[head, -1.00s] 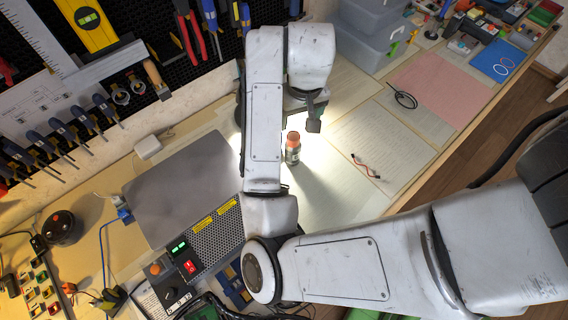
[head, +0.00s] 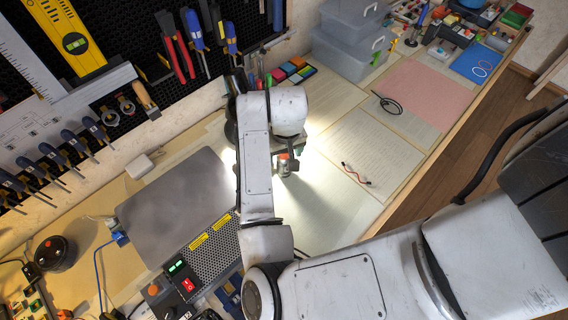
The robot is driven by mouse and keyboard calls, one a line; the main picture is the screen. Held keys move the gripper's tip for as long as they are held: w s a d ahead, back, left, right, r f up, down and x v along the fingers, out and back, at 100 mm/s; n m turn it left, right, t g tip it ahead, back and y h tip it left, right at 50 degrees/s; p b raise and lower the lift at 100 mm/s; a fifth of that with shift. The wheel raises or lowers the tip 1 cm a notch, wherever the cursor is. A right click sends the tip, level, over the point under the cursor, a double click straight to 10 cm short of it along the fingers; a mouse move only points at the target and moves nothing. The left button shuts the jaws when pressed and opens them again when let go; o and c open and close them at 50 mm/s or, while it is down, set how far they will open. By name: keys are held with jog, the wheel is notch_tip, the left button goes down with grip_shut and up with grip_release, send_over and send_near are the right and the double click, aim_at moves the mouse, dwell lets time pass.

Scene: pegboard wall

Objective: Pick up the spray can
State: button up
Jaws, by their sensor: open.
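The spray can (head: 284,170), small with an orange top and a pale body, stands upright on the bench in the bright patch of light. My gripper (head: 291,161) is low beside it, just under the end of my arm. One dark finger shows at the can's right side, overlapping it in the view. The other finger is hidden by my arm. The gripper is open, and I cannot tell whether a finger touches the can.
A grey metal plate (head: 178,205) and a perforated power unit (head: 213,247) lie left of my arm. Paper sheets (head: 365,150) with a red-black wire (head: 356,174) lie to the right. Clear bins (head: 345,50) stand behind. The pegboard wall with hanging tools (head: 140,60) bounds the back left.

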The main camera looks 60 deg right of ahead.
jog(key=shift+f, duration=0.35)
grip_shut()
dwell(0.5)
